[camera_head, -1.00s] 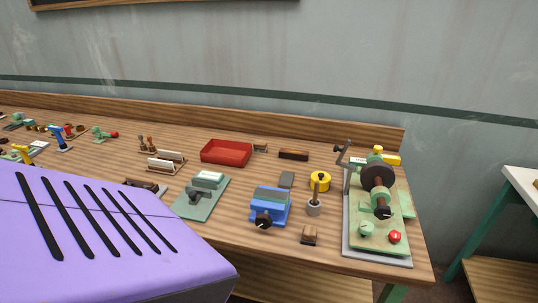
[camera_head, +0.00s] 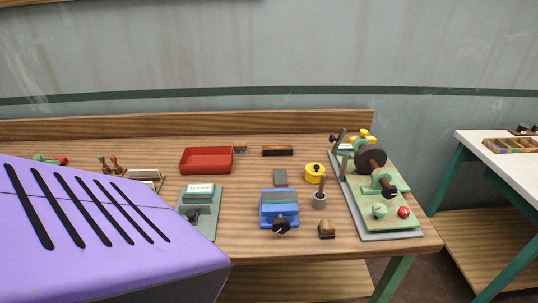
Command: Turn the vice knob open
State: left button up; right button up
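A blue vice (camera_head: 278,208) stands on the wooden workbench (camera_head: 240,232), right of the picture's middle. Its black round knob (camera_head: 281,227) is on the near side, facing me, with a small light mark on it. Neither of my grippers is in view, so nothing of mine is seen touching the vice or its knob.
A green-grey device (camera_head: 200,210) stands left of the vice, a grey cup with a handle (camera_head: 320,200) and a small brown block (camera_head: 327,230) right of it. A green machine (camera_head: 385,195) fills the bench's right end. A red tray (camera_head: 206,160) lies behind. My purple body covers the lower left.

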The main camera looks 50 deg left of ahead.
aim_at(281, 225)
jog(key=k+j+z, duration=0.1)
jog(key=k+j, duration=0.2)
jog(key=j, duration=0.15)
jog(key=k+j, duration=0.3)
jog(key=j, duration=0.15)
jog(key=j+z, duration=0.05)
